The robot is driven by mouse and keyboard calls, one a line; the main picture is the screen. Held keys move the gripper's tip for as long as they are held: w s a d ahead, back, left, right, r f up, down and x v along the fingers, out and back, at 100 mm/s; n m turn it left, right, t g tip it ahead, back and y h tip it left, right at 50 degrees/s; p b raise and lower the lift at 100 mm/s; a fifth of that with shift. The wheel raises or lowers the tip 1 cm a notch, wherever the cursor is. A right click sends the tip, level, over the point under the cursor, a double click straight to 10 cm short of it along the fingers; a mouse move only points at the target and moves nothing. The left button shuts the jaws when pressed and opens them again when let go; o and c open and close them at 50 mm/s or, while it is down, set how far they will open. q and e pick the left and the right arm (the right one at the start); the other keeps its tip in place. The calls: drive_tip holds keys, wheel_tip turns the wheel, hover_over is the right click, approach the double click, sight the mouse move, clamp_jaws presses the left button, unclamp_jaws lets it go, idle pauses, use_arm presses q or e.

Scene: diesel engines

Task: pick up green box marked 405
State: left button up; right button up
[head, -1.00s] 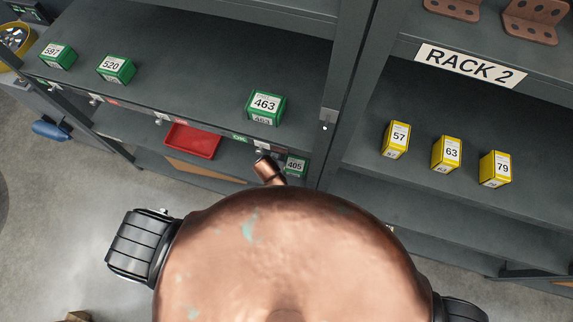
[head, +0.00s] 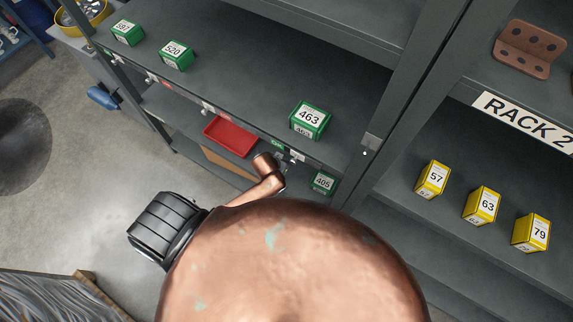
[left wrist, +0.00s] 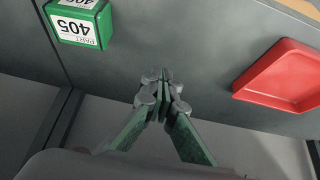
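The green box marked 405 (head: 323,182) stands on the lower shelf, below the box marked 463, in the head view. In the left wrist view the 405 box (left wrist: 80,22) is at the upper left, with its white label upside down. My left gripper (left wrist: 162,82) shows in the left wrist view with its green-sided fingers drawn together and nothing between them. It is apart from the box, which lies to the left of the fingertips. In the head view my copper-coloured body hides much of the left arm. My right gripper is not in view.
A red tray (head: 231,136) lies on the lower shelf, left of the 405 box. Green boxes 463 (head: 309,117), 520 (head: 174,52) and 597 (head: 127,31) stand on the shelf above. A rack upright (head: 385,130) rises right of the 405 box. Yellow boxes (head: 483,203) stand farther right.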

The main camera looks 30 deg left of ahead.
use_arm(q)
drive_tip(key=o, duration=2.2)
